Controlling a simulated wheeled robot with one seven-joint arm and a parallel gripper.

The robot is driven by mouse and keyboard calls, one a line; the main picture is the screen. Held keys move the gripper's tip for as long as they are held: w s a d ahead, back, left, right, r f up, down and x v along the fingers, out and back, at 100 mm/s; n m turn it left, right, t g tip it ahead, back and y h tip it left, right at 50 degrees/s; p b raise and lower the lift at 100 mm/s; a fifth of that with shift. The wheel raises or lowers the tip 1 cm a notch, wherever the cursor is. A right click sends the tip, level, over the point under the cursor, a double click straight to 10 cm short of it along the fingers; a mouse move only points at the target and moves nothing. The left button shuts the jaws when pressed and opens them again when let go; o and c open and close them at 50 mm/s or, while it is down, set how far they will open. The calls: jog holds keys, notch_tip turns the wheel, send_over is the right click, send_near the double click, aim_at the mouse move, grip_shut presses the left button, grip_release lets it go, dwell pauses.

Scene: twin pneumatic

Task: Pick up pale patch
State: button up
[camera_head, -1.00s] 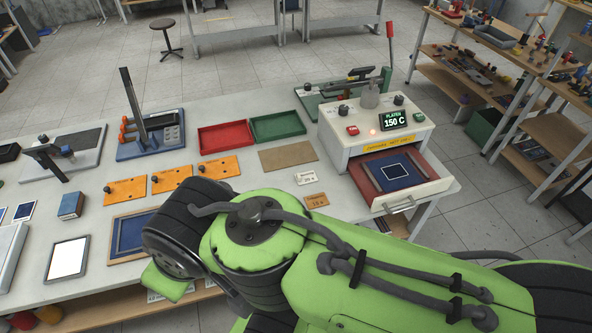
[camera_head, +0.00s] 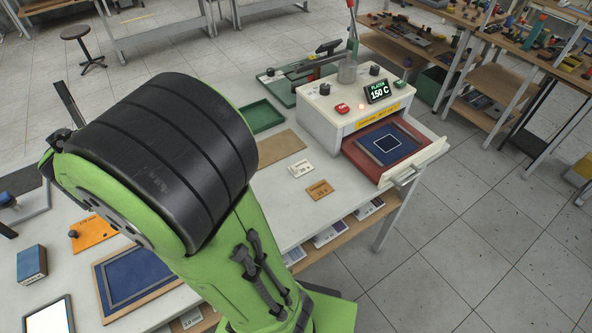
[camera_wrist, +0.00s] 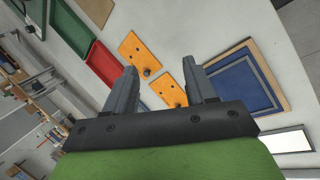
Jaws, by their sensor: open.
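I cannot clearly single out a pale patch. My arm hides the gripper and much of the bench in the head view.
The press (camera_head: 345,106) shows 150 C. A wooden-framed blue board (camera_head: 98,278), a blue block (camera_head: 31,264) and an orange plate (camera_head: 93,236) lie near my arm. A green tray (camera_head: 262,117) stands behind. Red tray (camera_wrist: 104,62) shows in the wrist view. Shelves stand at right.

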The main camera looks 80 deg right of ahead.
aim_at(293, 168)
jog(key=s+d+f+n+g+h+b, duration=0.1)
jog(key=d+f+n+g, duration=0.1)
jog(key=d+f+g, duration=0.1)
jog(key=s+d+f+n+g+h+b, duration=0.2)
jog(key=d+f, duration=0.4)
jog(key=d, duration=0.1)
jog(key=s+d+f+n+g+h+b, duration=0.1)
jog(key=d+f+n+g+h+b, duration=0.1)
jog(key=d+f, duration=0.3)
jog(key=shift+s+d+f+n+g, duration=0.1)
jog(key=shift+s+d+n+g, duration=0.15)
jog(key=shift+d+n+g, duration=0.4)
jog(key=shift+s+d+f+g, duration=0.1)
jog(key=shift+s+g, duration=0.1)
jog(key=shift+g, duration=0.25)
jog(key=b+x, duration=0.2)
jog(key=x, duration=1.3)
jog(key=shift+d+f, duration=0.2)
jog(key=shift+d, duration=0.05)
jog(key=shift+a+r, duration=0.1)
jog(key=shift+c, duration=0.4)
grip_shut()
